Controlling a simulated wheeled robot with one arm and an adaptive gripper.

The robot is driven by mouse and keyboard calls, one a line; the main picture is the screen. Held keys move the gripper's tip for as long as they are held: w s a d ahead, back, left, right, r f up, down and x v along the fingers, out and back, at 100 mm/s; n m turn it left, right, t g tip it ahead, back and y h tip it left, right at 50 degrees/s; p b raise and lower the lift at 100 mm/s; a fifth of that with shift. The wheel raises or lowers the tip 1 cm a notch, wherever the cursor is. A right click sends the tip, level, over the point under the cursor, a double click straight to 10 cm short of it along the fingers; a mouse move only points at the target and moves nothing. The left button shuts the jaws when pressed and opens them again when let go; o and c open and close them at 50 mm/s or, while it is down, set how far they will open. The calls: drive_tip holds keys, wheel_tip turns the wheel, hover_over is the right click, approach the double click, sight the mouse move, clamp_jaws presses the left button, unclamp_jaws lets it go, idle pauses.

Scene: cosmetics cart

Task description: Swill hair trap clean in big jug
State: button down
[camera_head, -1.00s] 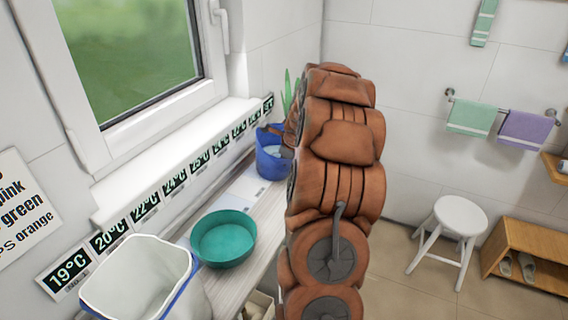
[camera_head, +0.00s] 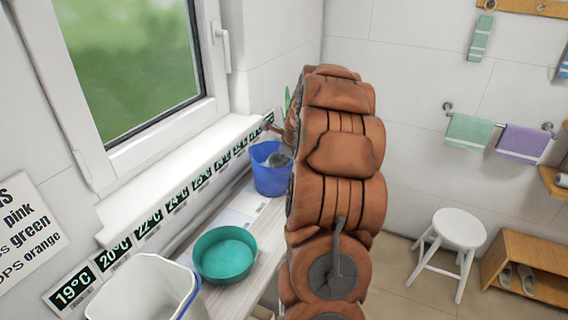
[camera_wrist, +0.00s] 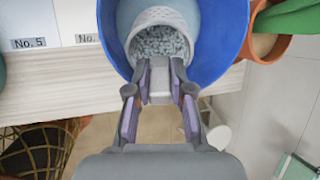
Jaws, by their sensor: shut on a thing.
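The big blue jug (camera_head: 270,178) stands on the counter below the window, left of my arm. In the wrist view its blue rim (camera_wrist: 232,45) curves around the hair trap. The hair trap (camera_wrist: 158,17) is a pale grey cup with grey, speckled matter inside (camera_wrist: 160,42). My gripper (camera_wrist: 160,82) is shut on the trap's grey tab, with one finger on each side. The trap is at the jug's mouth, overlapping its near rim; how deep it sits I cannot tell. In the head view the trap (camera_head: 279,159) shows as a small grey shape in the jug's opening.
A teal basin (camera_head: 224,254) and a white bin (camera_head: 145,290) stand nearer along the counter. A terracotta pot (camera_wrist: 268,45) with a green plant is close right of the jug. Numbered cards (camera_wrist: 35,25) lie to its left. A white stool (camera_head: 450,240) stands on the floor.

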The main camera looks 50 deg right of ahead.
drive_tip(key=shift+r+p, duration=2.05)
drive_tip(key=shift+r, duration=2.7)
drive_tip(key=shift+f, duration=0.1)
